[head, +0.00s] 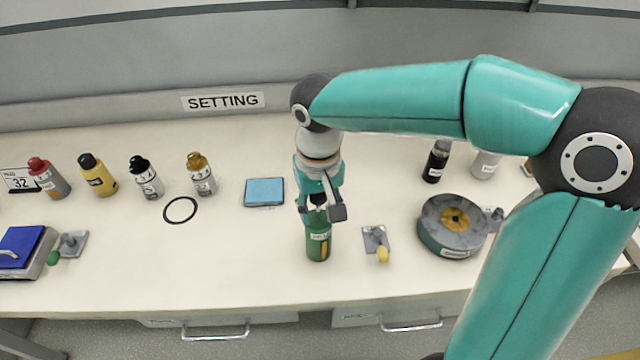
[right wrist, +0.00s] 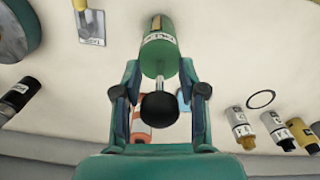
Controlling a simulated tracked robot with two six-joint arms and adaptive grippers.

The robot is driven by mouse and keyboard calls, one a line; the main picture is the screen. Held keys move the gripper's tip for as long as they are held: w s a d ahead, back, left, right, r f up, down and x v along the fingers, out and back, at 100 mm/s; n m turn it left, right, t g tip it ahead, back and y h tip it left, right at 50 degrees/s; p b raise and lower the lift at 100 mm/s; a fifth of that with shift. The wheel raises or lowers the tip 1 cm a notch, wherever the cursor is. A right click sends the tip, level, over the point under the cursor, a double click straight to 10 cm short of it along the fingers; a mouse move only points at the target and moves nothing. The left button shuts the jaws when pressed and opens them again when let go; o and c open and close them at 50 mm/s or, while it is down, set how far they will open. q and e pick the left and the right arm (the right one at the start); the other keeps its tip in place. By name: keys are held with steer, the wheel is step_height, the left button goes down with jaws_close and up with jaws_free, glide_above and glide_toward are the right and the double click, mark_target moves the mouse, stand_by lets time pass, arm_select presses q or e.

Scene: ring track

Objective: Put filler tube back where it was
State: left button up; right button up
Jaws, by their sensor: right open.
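A green bottle-like tube (head: 318,245) with a white label stands on the table at the centre; its label is too small to read surely. It also shows in the right wrist view (right wrist: 160,48), with a thin neck and a round black top (right wrist: 158,106). My right gripper (head: 320,208) is directly above the tube, pointing down. In the right wrist view its open fingers (right wrist: 162,100) are on either side of the black top, with gaps visible. A black ring outline (head: 180,210) lies empty on the table to the left. My left gripper is out of view.
Several bottles, including a yellow one (head: 97,176), stand behind and left of the ring. A blue pad (head: 264,192) lies between ring and tube. A small plate with a yellow knob (head: 382,254) and a round grey-green device (head: 452,246) are on the right.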

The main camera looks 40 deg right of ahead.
step_height(320, 180, up, 12)
steer(key=shift+f+p, duration=0.2)
steer(key=shift+p, duration=0.4)
